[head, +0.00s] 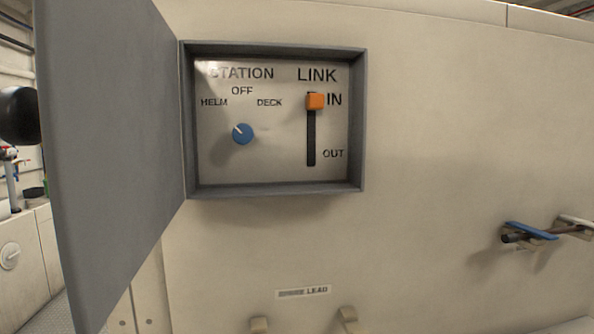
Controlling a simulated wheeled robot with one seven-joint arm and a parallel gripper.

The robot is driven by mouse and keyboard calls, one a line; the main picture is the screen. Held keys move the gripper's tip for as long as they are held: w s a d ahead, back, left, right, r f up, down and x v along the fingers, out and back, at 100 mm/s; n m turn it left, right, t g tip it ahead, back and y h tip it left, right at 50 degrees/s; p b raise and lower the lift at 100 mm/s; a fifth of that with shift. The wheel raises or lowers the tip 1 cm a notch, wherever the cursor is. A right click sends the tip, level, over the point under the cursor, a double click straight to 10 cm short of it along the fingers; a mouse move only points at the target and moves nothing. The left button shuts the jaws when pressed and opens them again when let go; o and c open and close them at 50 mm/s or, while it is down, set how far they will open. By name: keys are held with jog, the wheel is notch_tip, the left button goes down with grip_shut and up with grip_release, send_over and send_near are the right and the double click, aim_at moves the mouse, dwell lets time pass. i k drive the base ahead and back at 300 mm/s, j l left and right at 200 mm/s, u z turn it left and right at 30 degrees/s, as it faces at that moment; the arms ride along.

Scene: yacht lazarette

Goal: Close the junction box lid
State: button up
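The junction box (356,120) is a grey-framed recess on a cream wall. Its grey lid (110,150) is hinged on the left side and stands wide open, swung out toward me. Inside is a pale panel with a blue rotary knob (242,133) under the labels HELM, OFF and DECK; its white mark points up and left, toward HELM. An orange slider (315,101) sits at the top of its slot, beside IN. My gripper is not in this view.
A blue-handled thing (530,231) with a dark rod sits on wall brackets at right. Two small hooks (348,318) lie below a LEAD label (303,292). A dark rounded object (18,115) shows left of the lid.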

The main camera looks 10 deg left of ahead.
aim_at(104, 109)
jog(key=u, duration=0.9)
